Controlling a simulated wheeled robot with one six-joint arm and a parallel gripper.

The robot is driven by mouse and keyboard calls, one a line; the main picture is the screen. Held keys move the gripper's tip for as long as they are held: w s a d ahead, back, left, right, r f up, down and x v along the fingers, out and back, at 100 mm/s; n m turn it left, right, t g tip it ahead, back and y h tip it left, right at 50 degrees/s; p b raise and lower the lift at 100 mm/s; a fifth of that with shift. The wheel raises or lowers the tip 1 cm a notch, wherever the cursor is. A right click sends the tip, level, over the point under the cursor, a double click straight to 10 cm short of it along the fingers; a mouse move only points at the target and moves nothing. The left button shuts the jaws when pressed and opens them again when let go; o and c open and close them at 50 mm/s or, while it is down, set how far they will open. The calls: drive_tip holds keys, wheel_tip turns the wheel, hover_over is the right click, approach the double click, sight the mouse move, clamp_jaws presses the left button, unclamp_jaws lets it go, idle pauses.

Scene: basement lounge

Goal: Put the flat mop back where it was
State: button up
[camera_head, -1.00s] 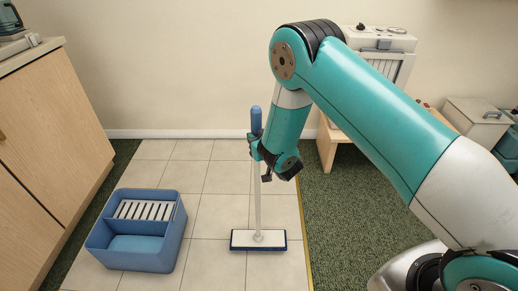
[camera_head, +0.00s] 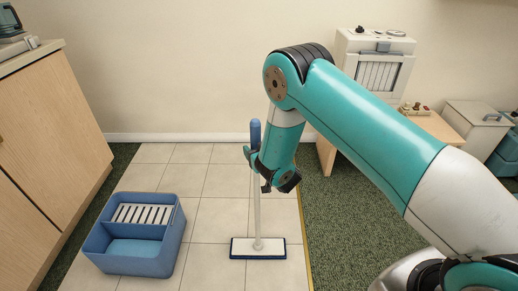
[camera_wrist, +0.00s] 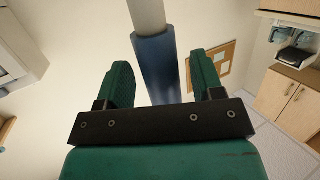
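The flat mop has a blue grip (camera_head: 255,133), a white pole (camera_head: 257,215) and a white, blue-edged head (camera_head: 258,248). It stands upright, its head appearing flat on the pale tiles right of the blue bucket. My gripper (camera_head: 257,160) is at the mop's upper part, below the top of the grip. In the wrist view, my gripper's green fingers (camera_wrist: 162,80) are spread either side of the blue grip (camera_wrist: 157,65). A narrow gap shows on both sides, so it looks open around the handle. My wrist hides part of the pole in the head view.
The blue bucket (camera_head: 178,243) with a slatted white insert (camera_head: 143,213) stands on the tiles at left. A wooden cabinet (camera_head: 45,135) flanks it. A low wooden table (camera_head: 433,124) and a white heater-like unit (camera_head: 375,73) are behind my arm. Green carpet (camera_head: 340,215) lies right of the tiles.

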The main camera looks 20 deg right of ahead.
drive_tip(key=shift+r, duration=0.2)
drive_tip(key=s+d+r+m+g+h+b, duration=0.2)
drive_tip(key=s+d+m+b, duration=0.15)
drive_tip(key=s+b, duration=0.4)
drive_tip(key=s+d+r+m+g+h+b, duration=0.1)
drive_tip(key=s+d+m+h+b, duration=0.2)
drive_tip(key=s+b, duration=0.5)
drive_tip(key=s+a+r+n+g+y, duration=0.2)
drive_tip(key=s+a+n+g, duration=0.1)
drive_tip(key=s, duration=0.4)
drive_tip(key=s+a+r+n+g+y, duration=0.2)
drive_tip(key=s+a+n+g, duration=0.2)
drive_tip(key=s, duration=0.4)
drive_tip(key=s+a+r+n+g+y+b, duration=0.1)
drive_tip(key=s+a+r+n+g+y, duration=0.1)
drive_tip(key=s, duration=0.6)
drive_tip(key=a+n+g+y, duration=0.1)
drive_tip(key=a+n+g, duration=0.1)
drive_tip(key=n+g, duration=0.1)
drive_tip(key=shift+s+r, duration=0.15)
drive_tip(key=shift+r, duration=0.25)
